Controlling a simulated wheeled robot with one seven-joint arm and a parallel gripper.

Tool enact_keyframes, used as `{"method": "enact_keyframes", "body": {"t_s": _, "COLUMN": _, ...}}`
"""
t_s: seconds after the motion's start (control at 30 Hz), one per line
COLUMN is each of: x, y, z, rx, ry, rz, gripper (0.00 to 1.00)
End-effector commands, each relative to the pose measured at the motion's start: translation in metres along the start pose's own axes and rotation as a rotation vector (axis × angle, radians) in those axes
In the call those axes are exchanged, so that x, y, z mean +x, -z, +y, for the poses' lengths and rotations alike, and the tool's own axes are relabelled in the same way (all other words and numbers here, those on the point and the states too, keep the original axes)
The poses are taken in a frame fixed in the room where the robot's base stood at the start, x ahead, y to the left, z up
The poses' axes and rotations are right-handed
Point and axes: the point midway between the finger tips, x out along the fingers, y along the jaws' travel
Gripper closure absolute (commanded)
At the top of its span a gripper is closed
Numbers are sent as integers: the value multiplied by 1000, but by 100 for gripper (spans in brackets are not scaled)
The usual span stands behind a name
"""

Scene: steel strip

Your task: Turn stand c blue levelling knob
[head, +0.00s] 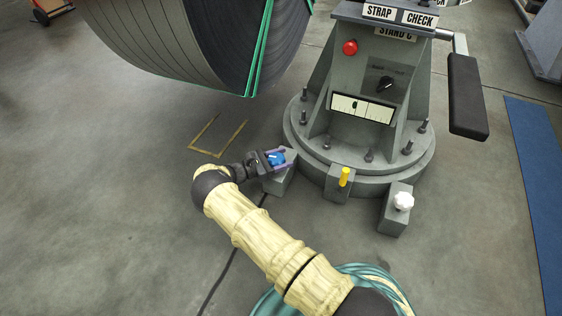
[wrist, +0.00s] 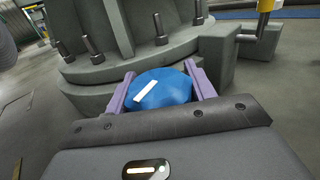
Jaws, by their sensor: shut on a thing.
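The blue levelling knob (head: 276,158) sits on a grey block at the front left of the base of stand C (head: 362,105). In the wrist view the blue knob (wrist: 160,90) has a white mark slanting up to the right. My gripper (head: 275,158) is shut on the knob, with one purple finger on each side; the fingers also flank it in the wrist view (wrist: 161,90).
A yellow-topped post (head: 344,177) and a white knob (head: 403,201) stand on blocks to the right. A large strapped steel coil (head: 200,40) hangs over the upper left. A black padded handle (head: 467,97) juts out at right.

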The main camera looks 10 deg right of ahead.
Motion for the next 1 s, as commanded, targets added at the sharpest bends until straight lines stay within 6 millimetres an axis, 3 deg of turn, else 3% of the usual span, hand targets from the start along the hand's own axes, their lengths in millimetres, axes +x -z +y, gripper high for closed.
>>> {"method": "enact_keyframes", "body": {"t_s": 0.5, "x": 3, "y": 0, "z": -1, "rx": 0, "ry": 32, "rz": -3, "gripper": 68}}
{"method": "enact_keyframes", "body": {"t_s": 0.53, "x": 3, "y": 0, "z": -1, "rx": 0, "ry": 32, "rz": -3, "gripper": 42}}
{"method": "enact_keyframes", "body": {"t_s": 0.63, "x": 3, "y": 0, "z": -1, "rx": 0, "ry": 32, "rz": -3, "gripper": 25}}
{"method": "enact_keyframes", "body": {"t_s": 1.0, "x": -6, "y": -1, "z": 0, "rx": 1, "ry": 25, "rz": -2, "gripper": 25}}
